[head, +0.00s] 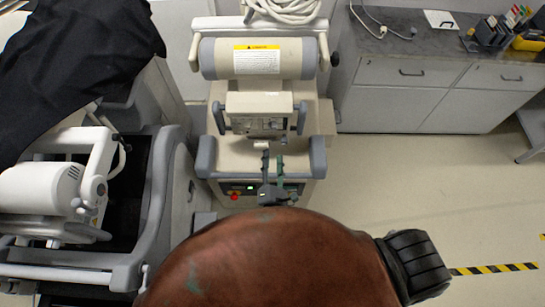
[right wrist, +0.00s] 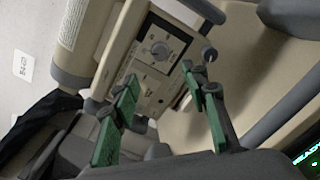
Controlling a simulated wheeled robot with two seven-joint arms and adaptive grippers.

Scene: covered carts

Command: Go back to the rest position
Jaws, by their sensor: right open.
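My right gripper (head: 272,166) is in front of the beige machine cart (head: 222,152) in the middle of the head view. Its two fingers with green pads stand apart, and it also shows in the right wrist view (right wrist: 158,82). Nothing is between the fingers. In the right wrist view, the cart's panel with a round knob (right wrist: 160,48) lies beyond the fingertips. I cannot tell the exact gap to the cart. My left gripper is not in view.
A second machine cart (head: 155,215) stands at the left, partly covered by a black cloth (head: 85,60). A grey counter (head: 400,45) with drawers and a box of tools (head: 530,35) stands at the back right. The floor (head: 410,180) at the right is clear.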

